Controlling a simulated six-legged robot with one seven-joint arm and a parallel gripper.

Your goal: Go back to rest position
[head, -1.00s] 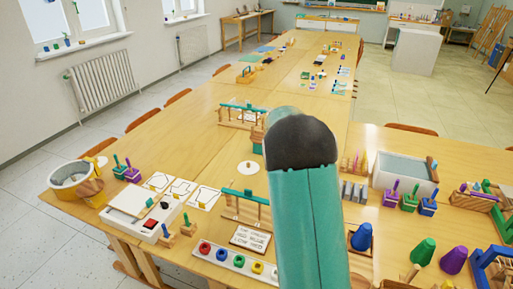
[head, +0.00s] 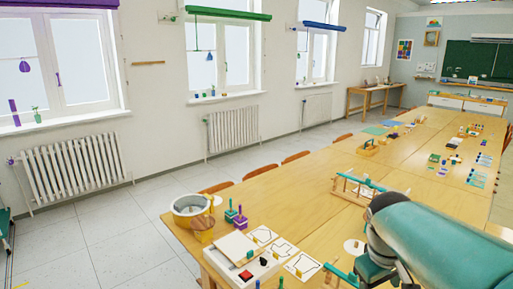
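My arm, teal with a dark rounded joint, reaches in from the right edge over the near part of the long wooden table (head: 325,191). Below the joint, a teal part of the arm bends down toward the tabletop. The arm hides part of the table's near right side.
A round pot (head: 190,212), purple and green peg blocks (head: 236,214), a white box (head: 240,262), outline cards (head: 283,249) and a wooden frame with teal bars (head: 358,187) stand on the table. Chairs line its far side. Open floor (head: 100,240) lies left, below radiators (head: 75,167).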

